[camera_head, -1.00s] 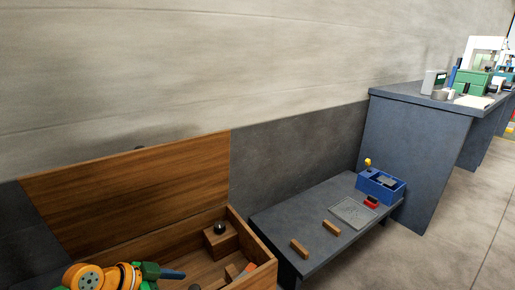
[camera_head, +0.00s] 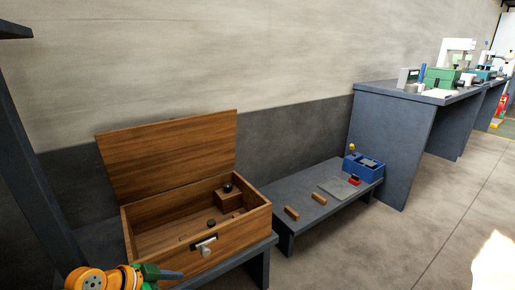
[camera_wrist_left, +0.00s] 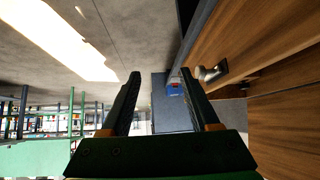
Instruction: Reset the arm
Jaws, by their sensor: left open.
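My left arm comes in at the bottom left of the head view, with orange and green parts. My left gripper (camera_head: 165,273) is low in front of an open wooden box (camera_head: 230,226) and apart from it. In the left wrist view the two dark fingers of the left gripper (camera_wrist_left: 160,100) are spread, with nothing between them. The box's wooden side and a metal latch (camera_wrist_left: 212,73) show to their right. My right gripper is not in view.
The box stands on a dark low table (camera_head: 262,246), lid up, with a wooden block (camera_head: 229,201) inside. A lower bench (camera_head: 283,192) holds two wooden pieces, a plate and a blue box (camera_head: 363,168). Workbenches with machines stand at right; the floor at lower right is clear.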

